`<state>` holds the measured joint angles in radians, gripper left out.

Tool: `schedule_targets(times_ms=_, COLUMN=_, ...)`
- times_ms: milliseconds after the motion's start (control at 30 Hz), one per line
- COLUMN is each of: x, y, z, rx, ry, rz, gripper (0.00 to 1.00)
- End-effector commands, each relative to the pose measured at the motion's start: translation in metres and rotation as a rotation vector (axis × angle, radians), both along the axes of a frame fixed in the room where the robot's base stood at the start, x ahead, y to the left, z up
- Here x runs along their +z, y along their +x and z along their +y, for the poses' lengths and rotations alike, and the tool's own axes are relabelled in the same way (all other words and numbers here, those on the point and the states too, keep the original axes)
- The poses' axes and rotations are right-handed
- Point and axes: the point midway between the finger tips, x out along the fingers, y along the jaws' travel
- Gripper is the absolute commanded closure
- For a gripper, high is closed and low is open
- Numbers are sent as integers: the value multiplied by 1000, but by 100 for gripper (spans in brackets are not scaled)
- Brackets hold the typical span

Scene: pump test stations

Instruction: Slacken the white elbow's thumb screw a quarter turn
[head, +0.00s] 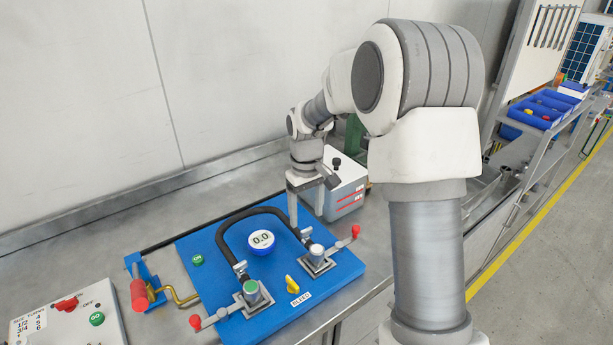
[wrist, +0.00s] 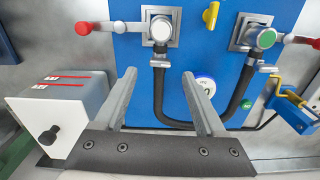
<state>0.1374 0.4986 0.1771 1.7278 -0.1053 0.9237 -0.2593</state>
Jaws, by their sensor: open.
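The white elbow (head: 316,251) sits on a square metal flange at the right of the blue board (head: 215,262); it also shows at the top of the wrist view (wrist: 160,31). Its small metal thumb screw (wrist: 160,63) shows where the black hose meets the elbow; its exact angle is too small to tell. My gripper (head: 306,218) is open and empty, pointing down over the board's back right part. In the wrist view my gripper's fingertips (wrist: 159,75) lie either side of the hose, just short of the screw. I see no contact.
The black hose (head: 226,223) arches around a round gauge (head: 262,241) to the green-topped elbow (head: 251,290). Red-tipped levers (head: 343,242) stick out beside both elbows. A yellow handle (head: 292,284) stands near the BLEED label. A grey-white box (head: 345,187) with a black knob stands behind.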

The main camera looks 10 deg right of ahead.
Motion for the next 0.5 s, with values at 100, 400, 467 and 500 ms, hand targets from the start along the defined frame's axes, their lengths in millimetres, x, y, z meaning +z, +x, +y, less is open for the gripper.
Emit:
schedule_targets(times_ms=100, x=33, y=1, z=0, rx=0, ry=-1, rz=-6, gripper=28)
schedule_targets(times_ms=400, x=99, y=0, z=0, rx=0, ry=-1, rz=-3, gripper=28)
schedule_targets(times_ms=467, x=107, y=0, z=0, rx=0, ry=0, rz=-2, gripper=28)
schedule_targets(times_ms=500, x=111, y=0, z=0, rx=0, ry=0, rz=-2, gripper=28)
